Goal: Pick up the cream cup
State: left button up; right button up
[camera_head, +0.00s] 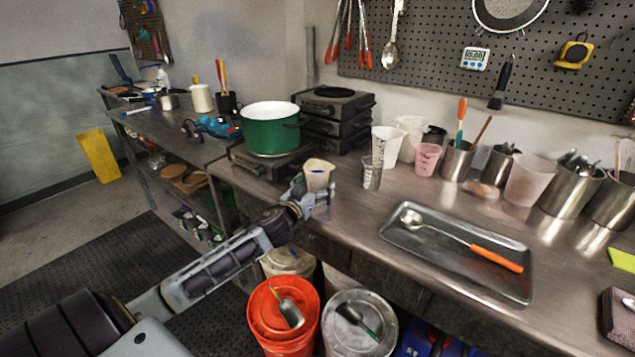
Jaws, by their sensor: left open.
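The cream cup (319,173) stands upright near the front edge of the steel bench, right of the hot plate; a blue patch shows inside it. My left gripper (315,192) is open at the cup's front, with one finger to its left and one to its right. The cup's lower part is partly hidden by the gripper, and I cannot tell whether the fingers touch it. My right gripper is not in view.
A green pot (268,136) sits on the hot plate (250,165) close to the left. A clear measuring cup (371,174) stands just right of the cream cup. A metal tray (400,240) with an orange-handled ladle lies further right. Buckets (268,343) stand below the bench edge.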

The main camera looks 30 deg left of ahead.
pick_arm(q)
jog(key=c, duration=1.3)
jog(key=shift+r, duration=0.35)
